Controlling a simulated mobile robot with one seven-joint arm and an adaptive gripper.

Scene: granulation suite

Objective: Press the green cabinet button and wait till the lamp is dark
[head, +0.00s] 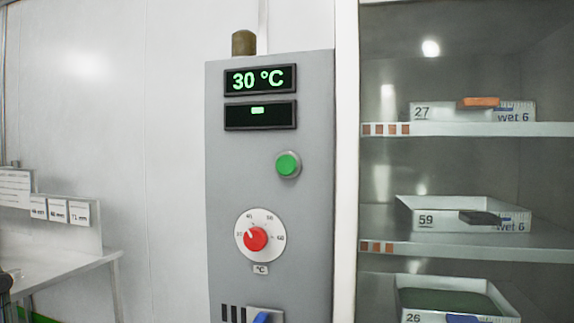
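The green button (288,164) sits in a round metal collar on the grey cabinet control panel (240,185), right of its middle. Nothing touches the button. The lamp (243,43) on top of the panel is a dull brown-amber cylinder and shows no glow. The upper display (260,79) reads 30 °C in green. The lower display (260,115) shows only a short green bar. A red knob (256,239) on a white dial is below the button, its mark toward the upper left. My gripper is not in view.
Right of the panel is a cabinet with shelves (470,129) and trays labelled 27 (440,112), 59 (440,220) and 26 (430,318). A blue handle (262,318) shows at the panel's bottom. A table (70,268) with labelled cards (58,210) stands at left.

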